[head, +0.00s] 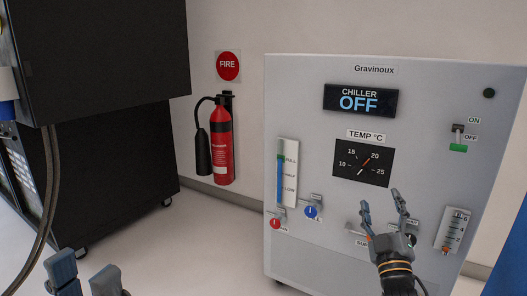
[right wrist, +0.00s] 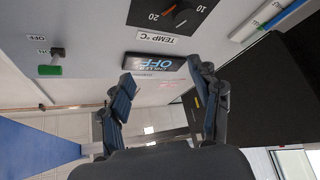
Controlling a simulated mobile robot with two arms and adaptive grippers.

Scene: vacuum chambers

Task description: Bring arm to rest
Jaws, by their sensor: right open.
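My right gripper (head: 383,207) is open and empty in front of the lower right part of the chiller panel (head: 325,85). Its two fingers point up, and it partly covers the lower controls and their labels. In the right wrist view the open fingers (right wrist: 165,82) stand apart with nothing between them, and the chiller display (right wrist: 157,64) shows behind. My left gripper (head: 85,279) shows at the bottom left edge of the head view. Its two fingertips are apart, with nothing visible between them; the rest is cut off by the frame.
The chiller display (head: 360,101) reads OFF. Below are a temperature dial (head: 364,163), a level gauge (head: 287,172), a red valve (head: 275,223) and a blue valve (head: 311,211). A fire extinguisher (head: 221,150) hangs on the wall. A black cabinet (head: 110,160) stands left; floor between is clear.

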